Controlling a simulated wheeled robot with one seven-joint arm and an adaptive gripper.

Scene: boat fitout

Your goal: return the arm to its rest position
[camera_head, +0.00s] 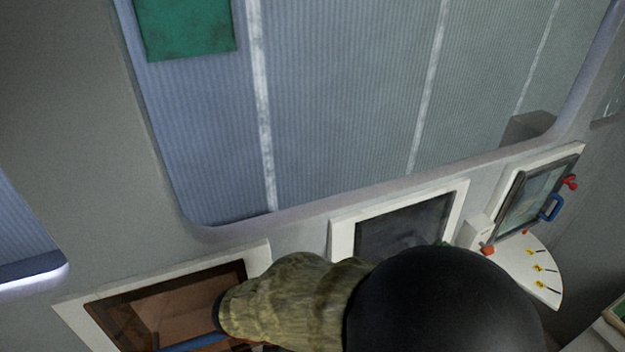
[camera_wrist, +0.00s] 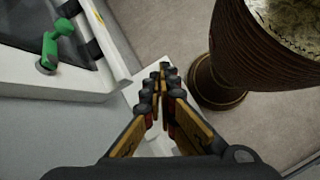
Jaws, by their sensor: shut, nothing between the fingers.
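In the wrist view my gripper (camera_wrist: 163,75) points away from the camera with its two ribbed, orange-sided fingers together. Nothing shows between them. A small white surface (camera_wrist: 158,140) lies beyond and partly behind the fingers. In the head view my arm crosses the bottom middle, with a large black rounded part in front; my gripper is not visible there.
The head view shows a brown-framed opening (camera_head: 105,305), a dark framed hatch (camera_head: 405,228) and a hatch with a blue handle (camera_head: 551,208). The wrist view shows a green handle (camera_wrist: 56,42) and a dark brown ribbed pedestal (camera_wrist: 262,45) close right of the fingers.

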